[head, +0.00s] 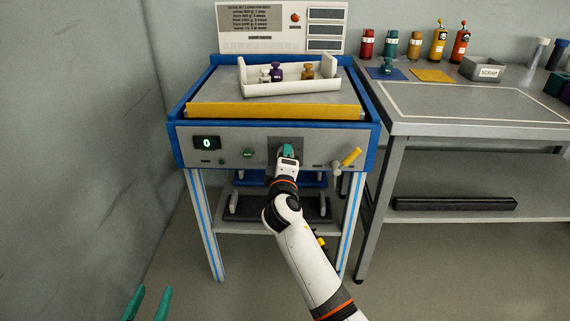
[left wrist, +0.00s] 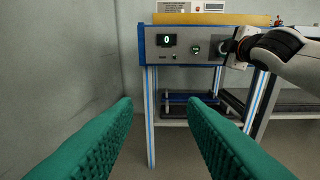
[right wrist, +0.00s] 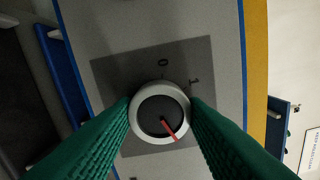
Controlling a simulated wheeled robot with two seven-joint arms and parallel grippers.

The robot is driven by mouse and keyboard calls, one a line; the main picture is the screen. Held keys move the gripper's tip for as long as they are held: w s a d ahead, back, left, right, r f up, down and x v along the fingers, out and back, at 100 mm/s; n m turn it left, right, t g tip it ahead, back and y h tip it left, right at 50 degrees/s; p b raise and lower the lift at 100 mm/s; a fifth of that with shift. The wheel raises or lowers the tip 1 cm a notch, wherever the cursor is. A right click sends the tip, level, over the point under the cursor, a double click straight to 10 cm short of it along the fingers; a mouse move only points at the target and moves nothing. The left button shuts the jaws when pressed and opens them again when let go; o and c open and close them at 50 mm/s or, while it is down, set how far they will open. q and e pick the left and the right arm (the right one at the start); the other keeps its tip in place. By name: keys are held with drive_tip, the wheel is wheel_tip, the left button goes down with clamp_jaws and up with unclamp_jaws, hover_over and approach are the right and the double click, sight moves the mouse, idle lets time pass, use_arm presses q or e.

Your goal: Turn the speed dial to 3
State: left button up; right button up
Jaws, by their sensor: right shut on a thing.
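The speed dial (right wrist: 150,122) is a round knob with a pale rim, a dark face and a red pointer, on a grey plate (right wrist: 112,72) on the machine's front panel. In the right wrist view the numerals 0 and 1 show above it; the pointer aims to the lower right, away from both. Other marks are hidden or unreadable. My right gripper (right wrist: 160,110) is shut on the dial, a green finger on each side; in the head view the gripper (head: 288,151) covers the dial. My left gripper (head: 147,303) is open and empty, low at the left.
The panel's display (head: 207,143) reads 0, with a green button (head: 249,154) to its right. A yellow-handled lever (head: 350,158) stands right of my right gripper. A white tray with weights (head: 290,88) sits on top. A workbench (head: 470,103) is to the right, a wall to the left.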

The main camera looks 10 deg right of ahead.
use_arm(q)
drive_tip(key=shift+w+d+r+t+h+b, duration=0.1)
drive_tip(key=shift+d+r+t+h+b, duration=0.1)
drive_tip(key=shift+r+t, duration=0.5)
drive_tip(key=shift+w+d+r+t+h+b, duration=0.15)
drive_tip(key=shift+r+t, duration=0.25)
drive_tip(key=shift+r, duration=0.55)
use_arm(e)
drive_tip(key=shift+f+m, duration=0.1)
drive_tip(key=shift+m, duration=0.7)
drive_tip(key=o, duration=1)
use_arm(q)
drive_tip(key=shift+s, duration=0.1)
